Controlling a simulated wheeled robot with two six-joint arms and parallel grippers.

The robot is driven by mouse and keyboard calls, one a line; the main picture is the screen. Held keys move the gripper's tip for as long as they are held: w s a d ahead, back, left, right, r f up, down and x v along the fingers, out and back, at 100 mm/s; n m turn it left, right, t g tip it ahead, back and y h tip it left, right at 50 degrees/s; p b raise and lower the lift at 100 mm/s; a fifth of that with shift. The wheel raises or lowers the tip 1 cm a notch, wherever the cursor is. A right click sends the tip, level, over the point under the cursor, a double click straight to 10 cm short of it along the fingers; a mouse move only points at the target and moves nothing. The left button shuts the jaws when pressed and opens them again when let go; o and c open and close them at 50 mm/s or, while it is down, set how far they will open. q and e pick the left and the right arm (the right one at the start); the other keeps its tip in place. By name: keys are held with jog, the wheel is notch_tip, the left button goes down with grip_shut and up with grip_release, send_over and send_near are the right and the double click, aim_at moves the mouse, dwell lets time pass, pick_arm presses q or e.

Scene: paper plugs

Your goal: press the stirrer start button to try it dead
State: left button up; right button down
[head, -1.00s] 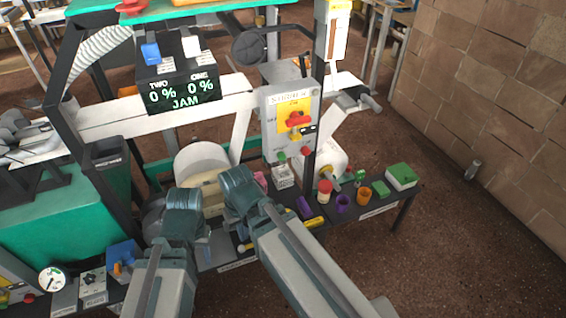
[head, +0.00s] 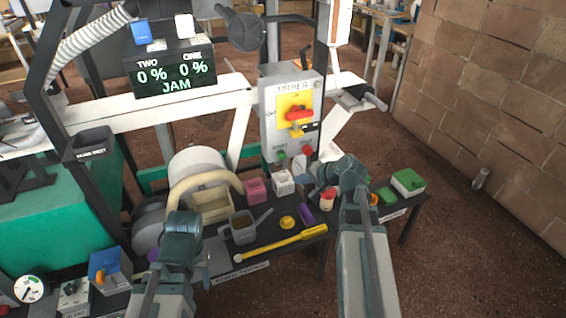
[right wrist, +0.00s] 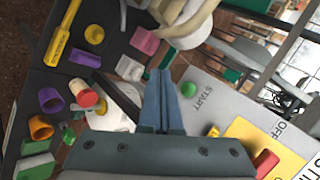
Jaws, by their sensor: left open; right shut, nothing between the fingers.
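The stirrer control box (head: 268,112) is grey, with a yellow plate bearing a red switch handle (head: 297,114) and a yellow piece hanging below it. The green start button (head: 281,155) is low on its face, left of a red button (head: 307,150). My right gripper (head: 312,182) is just below the box in the head view. In the right wrist view my right gripper (right wrist: 160,76) is shut and empty, its tips close left of the green start button (right wrist: 188,89); touching is not evident. My left gripper (head: 182,240) is over the bench's left part, its fingers mostly hidden.
The display (head: 175,75) reads 0 % twice and JAM. A brick wall stands at right.

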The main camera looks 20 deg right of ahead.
aim_at(282, 156)
jog(key=shift+d, duration=0.15)
jog(key=shift+w, duration=0.15)
jog(key=w, duration=0.8)
jog(key=shift+w, duration=0.3)
dwell(2.0)
jog(key=shift+w, duration=0.4)
jog(key=shift+w, duration=0.5)
dwell(0.7)
jog(key=shift+s, duration=0.95)
